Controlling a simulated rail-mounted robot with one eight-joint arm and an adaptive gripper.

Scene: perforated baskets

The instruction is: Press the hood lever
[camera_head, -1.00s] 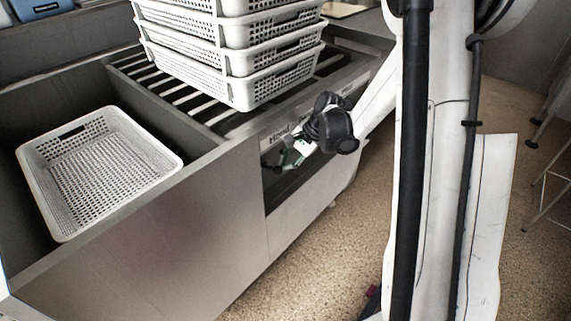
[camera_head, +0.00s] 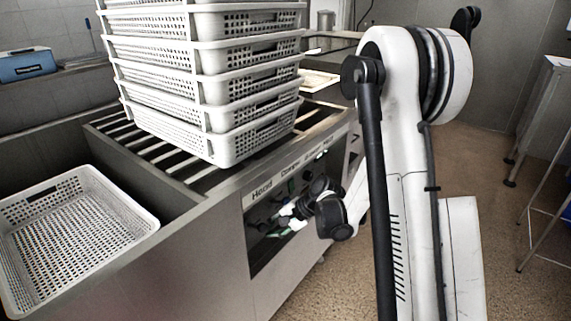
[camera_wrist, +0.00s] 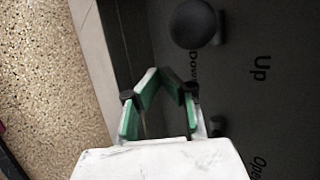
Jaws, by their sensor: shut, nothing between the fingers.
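The recessed control panel (camera_head: 262,208) on the front of the steel counter carries a "Hood" label at its upper left. In the wrist view a lever with a round black knob (camera_wrist: 194,24) stands near the words "Up" and "Down". I take it for the hood lever. My gripper (camera_wrist: 160,74) has green-padded fingers with the tips brought together and nothing between them. The tips are below and left of the knob in that view, apart from it in the picture. In the head view my gripper (camera_head: 275,233) is at the panel; the lever is hard to make out there.
A stack of white perforated baskets (camera_head: 205,85) stands on the slatted counter (camera_head: 175,168). Another basket (camera_head: 75,235) lies in the left basin. Speckled floor is open in front of the counter.

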